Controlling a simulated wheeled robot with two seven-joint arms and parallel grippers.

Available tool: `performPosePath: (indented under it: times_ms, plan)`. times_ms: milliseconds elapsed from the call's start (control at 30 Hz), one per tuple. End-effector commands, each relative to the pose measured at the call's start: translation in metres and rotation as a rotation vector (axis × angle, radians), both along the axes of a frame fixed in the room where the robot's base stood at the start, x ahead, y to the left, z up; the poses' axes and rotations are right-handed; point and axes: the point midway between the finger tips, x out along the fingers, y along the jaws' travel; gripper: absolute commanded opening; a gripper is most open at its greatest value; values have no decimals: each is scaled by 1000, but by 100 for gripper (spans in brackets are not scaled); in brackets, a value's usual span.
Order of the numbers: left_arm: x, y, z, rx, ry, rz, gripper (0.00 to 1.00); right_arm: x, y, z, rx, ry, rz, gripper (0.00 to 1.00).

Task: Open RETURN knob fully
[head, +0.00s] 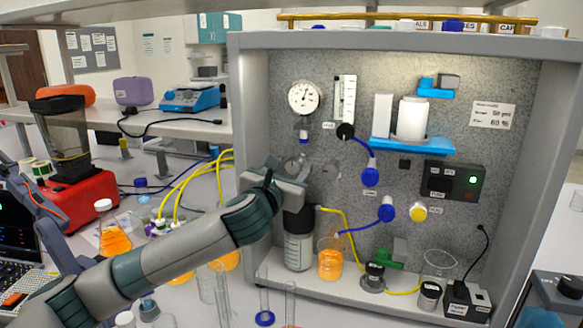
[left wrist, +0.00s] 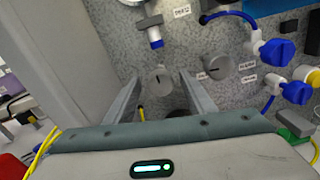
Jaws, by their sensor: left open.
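My left gripper (head: 290,172) is raised in front of the speckled back panel of the rig, its jaws open and empty. In the left wrist view, a grey round knob (left wrist: 160,78) with a pointer mark sits on the panel between the two open fingers, apart from both. A second grey knob (left wrist: 218,67) is just to its right, outside the fingers; it also shows in the head view (head: 331,169). The small labels by the knobs are too blurred to read, so I cannot tell which is RETURN. My right gripper is not in view.
Blue valve handles (head: 370,176) and a yellow knob (head: 418,212) sit to the right. A black-capped bottle (head: 299,250) and a flask of orange liquid (head: 330,262) stand below the gripper. The grey cabinet side wall (head: 250,130) is close on the left.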

Motion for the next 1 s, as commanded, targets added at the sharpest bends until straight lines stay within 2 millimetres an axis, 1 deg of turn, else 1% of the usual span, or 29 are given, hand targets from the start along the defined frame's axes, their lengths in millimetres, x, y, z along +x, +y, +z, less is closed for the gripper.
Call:
performPosePath:
  times_ms: [100,267,300,667,767,1000]
  plan:
    - [0,0,0,0,0,0,50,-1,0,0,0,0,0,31]
    - [0,0,0,0,0,0,11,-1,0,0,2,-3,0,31]
    - [0,0,0,0,0,0,8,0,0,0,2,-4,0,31]
    - [0,0,0,-31,10,0,8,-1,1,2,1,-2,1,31]
    - [0,0,0,-63,21,-1,8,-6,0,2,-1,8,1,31]
    - [0,0,1,-196,64,0,8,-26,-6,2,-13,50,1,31]
